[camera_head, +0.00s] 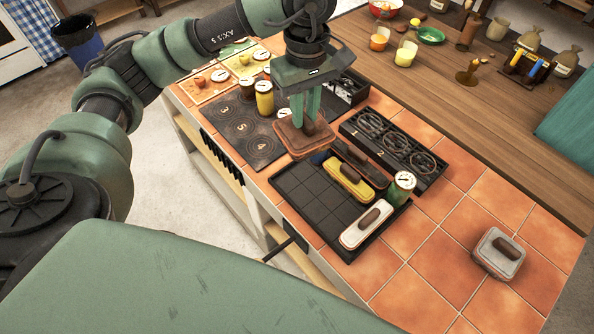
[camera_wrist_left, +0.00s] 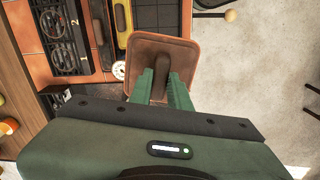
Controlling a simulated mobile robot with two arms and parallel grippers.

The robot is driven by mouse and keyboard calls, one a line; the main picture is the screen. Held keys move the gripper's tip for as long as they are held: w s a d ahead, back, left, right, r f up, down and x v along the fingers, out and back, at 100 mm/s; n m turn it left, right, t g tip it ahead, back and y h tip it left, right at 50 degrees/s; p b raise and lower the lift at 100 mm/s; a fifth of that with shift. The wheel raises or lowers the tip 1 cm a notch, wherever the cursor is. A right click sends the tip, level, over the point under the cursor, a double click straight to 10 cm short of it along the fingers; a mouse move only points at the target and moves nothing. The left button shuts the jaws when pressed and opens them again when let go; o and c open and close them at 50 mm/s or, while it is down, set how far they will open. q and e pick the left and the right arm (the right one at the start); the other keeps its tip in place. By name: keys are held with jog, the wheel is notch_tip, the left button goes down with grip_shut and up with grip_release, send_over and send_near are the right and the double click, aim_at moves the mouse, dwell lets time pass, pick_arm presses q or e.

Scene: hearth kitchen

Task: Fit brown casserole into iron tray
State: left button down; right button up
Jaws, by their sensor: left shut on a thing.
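My left gripper (camera_head: 306,122) is shut on the brown casserole (camera_head: 290,142), a square reddish-brown dish. It holds the dish above the far left end of the iron tray (camera_head: 297,200). In the left wrist view the brown casserole (camera_wrist_left: 186,52) sits between the fingertips (camera_wrist_left: 163,85) and covers part of the tray (camera_wrist_left: 157,15). The dark tray has a grid floor, bare in its near left part. A yellow dish (camera_head: 343,187) and a white dish (camera_head: 357,236), each with a brown handle, lie along its right side. My right gripper is not in view.
A black rack with round trivets (camera_head: 383,148) stands behind the tray. A jar with a dial lid (camera_head: 402,186) stands at the tray's right corner. A grey dish (camera_head: 498,252) sits on the tiles at right. A numbered dark plate (camera_head: 240,132) lies left. Tiles (camera_head: 430,265) between are clear.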

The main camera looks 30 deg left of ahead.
pick_arm(q)
jog(key=shift+w+a+r+n, duration=0.3)
jog(key=shift+w+r+n, duration=0.05)
jog(key=shift+n, duration=0.45)
jog(key=shift+a+f+n, duration=0.1)
jog(key=shift+a+n, duration=0.05)
jog(key=shift+n, duration=0.15)
notch_tip(320, 180, down, 19)
jog(key=p, duration=0.5)
jog(key=shift+w+f, duration=0.15)
jog(key=shift+f, duration=0.05)
jog(key=shift+f, duration=0.2)
jog(key=c, duration=1.3)
grip_release()
